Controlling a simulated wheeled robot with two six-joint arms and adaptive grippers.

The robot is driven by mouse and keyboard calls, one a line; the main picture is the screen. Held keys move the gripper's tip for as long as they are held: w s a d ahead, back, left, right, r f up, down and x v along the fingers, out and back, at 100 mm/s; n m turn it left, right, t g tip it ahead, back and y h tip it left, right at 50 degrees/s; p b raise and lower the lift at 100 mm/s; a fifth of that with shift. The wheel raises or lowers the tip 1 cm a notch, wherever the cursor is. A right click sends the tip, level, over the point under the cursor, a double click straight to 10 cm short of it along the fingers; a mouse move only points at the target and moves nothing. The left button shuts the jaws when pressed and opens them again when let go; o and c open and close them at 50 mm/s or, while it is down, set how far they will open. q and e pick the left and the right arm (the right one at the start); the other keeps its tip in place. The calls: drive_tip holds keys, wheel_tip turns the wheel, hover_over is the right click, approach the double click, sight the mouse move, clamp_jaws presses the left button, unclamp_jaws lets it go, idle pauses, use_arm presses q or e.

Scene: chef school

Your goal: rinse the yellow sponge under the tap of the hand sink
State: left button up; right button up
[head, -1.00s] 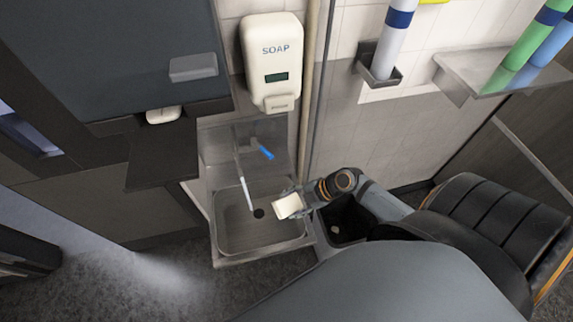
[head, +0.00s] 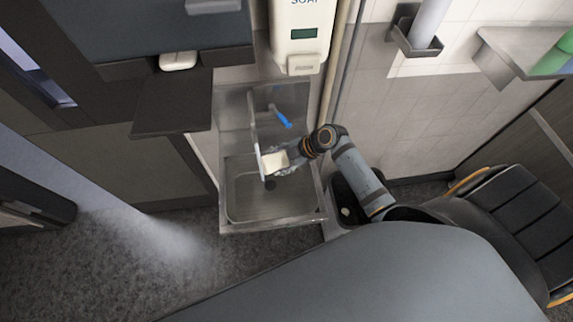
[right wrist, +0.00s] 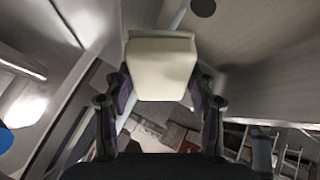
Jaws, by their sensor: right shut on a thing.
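A pale cream-yellow sponge (head: 275,162) is held over the hand sink (head: 240,213). My right gripper (head: 279,160) is shut on it; in the right wrist view the sponge (right wrist: 161,67) sits between the two fingers. The thin grey tap (head: 253,118) rises at the back of the basin with a blue lever (head: 284,119). A pale stream (head: 257,161) hangs below it, right at the sponge's left edge. In the wrist view a bluish streak (right wrist: 178,18) runs behind the sponge. I cannot tell whether the water touches it. My left gripper is not in view.
A soap dispenser (head: 301,35) is on the wall above the sink. A dark bin (head: 347,207) stands right of the basin, below my right arm. A dark ledge (head: 171,104) juts out at left. Open floor (head: 150,265) lies in front.

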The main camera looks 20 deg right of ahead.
sight(275, 155)
drive_tip(key=shift+w+a+f+b, duration=0.2)
drive_tip(key=shift+w+a+b, duration=0.25)
drive_tip(key=shift+w, duration=0.25)
drive_tip(key=shift+w+a+f+b, duration=0.2)
drive_tip(key=shift+w+a+b, duration=0.15)
drive_tip(key=shift+w, duration=0.35)
drive_tip(key=shift+s+d+r+p, duration=0.1)
drive_tip(key=shift+s+d+p, duration=0.25)
drive_tip(key=shift+s, duration=0.3)
drive_tip(key=shift+s+d+p, duration=0.15)
drive_tip(key=shift+s+d, duration=0.25)
drive_tip(key=shift+s, duration=0.25)
drive_tip(key=shift+s+d+p, duration=0.2)
drive_tip(key=shift+s+d, duration=0.2)
drive_tip(key=shift+s, duration=0.35)
drive_tip(key=shift+s+d+p, duration=0.25)
drive_tip(key=shift+s+d, duration=0.15)
drive_tip(key=shift+s, duration=0.4)
drive_tip(key=shift+s+d+p, duration=0.2)
drive_tip(key=shift+s+d, duration=0.2)
drive_tip(key=shift+s, duration=0.35)
drive_tip(key=s+d+r+p, duration=0.2)
drive_tip(key=s+r+p, duration=0.2)
drive_tip(key=shift+s+p, duration=0.2)
drive_tip(key=shift+p, duration=0.15)
drive_tip(key=shift+d+f, duration=0.1)
